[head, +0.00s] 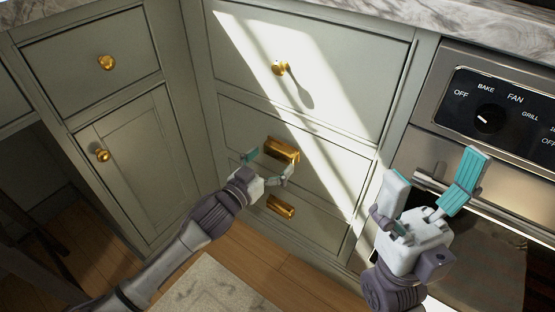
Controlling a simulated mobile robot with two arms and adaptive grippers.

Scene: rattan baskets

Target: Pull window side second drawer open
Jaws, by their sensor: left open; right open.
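A stack of three grey-green drawers stands in the cabinet left of the oven. The second drawer (325,168) looks closed and has a gold handle (284,151). My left gripper (268,167) is open, with its teal-padded fingers just in front of and below that handle. I cannot tell whether they touch it. My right gripper (431,183) is open and empty in front of the oven, to the right of the drawers.
The top drawer (340,80) has a round gold knob, and the bottom drawer has a gold handle (280,206). The oven (460,150) with its bar handle is close behind my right gripper. A rug (213,290) lies on the wooden floor.

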